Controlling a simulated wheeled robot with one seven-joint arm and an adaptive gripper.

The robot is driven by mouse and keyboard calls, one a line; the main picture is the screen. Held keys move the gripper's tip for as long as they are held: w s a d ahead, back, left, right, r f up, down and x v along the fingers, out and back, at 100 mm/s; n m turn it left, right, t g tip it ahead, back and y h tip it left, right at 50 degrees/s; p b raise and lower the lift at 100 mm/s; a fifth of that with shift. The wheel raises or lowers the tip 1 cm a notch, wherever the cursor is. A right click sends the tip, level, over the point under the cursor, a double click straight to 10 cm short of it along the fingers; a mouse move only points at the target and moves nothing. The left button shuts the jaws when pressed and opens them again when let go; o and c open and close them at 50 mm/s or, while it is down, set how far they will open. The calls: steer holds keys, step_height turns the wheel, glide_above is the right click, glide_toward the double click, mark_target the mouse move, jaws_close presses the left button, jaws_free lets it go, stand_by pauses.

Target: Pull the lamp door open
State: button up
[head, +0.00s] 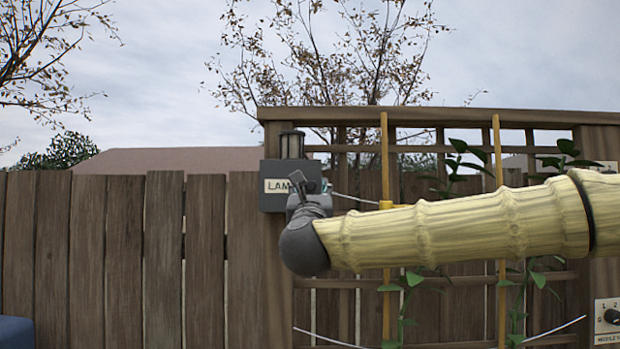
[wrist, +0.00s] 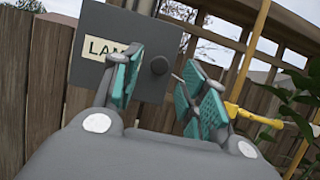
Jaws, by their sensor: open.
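The lamp door is the grey front of a small box (head: 272,171) on the wooden post, with a cream label reading "LAM" where it is not covered. In the wrist view the grey door (wrist: 92,72) fills the upper left, and a dark round knob (wrist: 159,66) stands on it. My gripper (wrist: 160,88) is open, with teal pads on either side of the knob's line of sight. I cannot tell how far the pads are from the knob. In the head view my gripper (head: 309,187) covers the box's right part. The door looks shut.
A wooden fence (head: 140,255) runs behind on the left. A trellis with yellow canes (head: 385,160) and climbing plants stands on the right, close to my arm. A yellow clip (wrist: 240,115) is right of my gripper. A dial panel (head: 609,320) sits at lower right.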

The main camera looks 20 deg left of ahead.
mark_target(311, 185)
steer(key=shift+p+x, duration=0.85)
steer(key=shift+x, duration=1.1)
jaws_close()
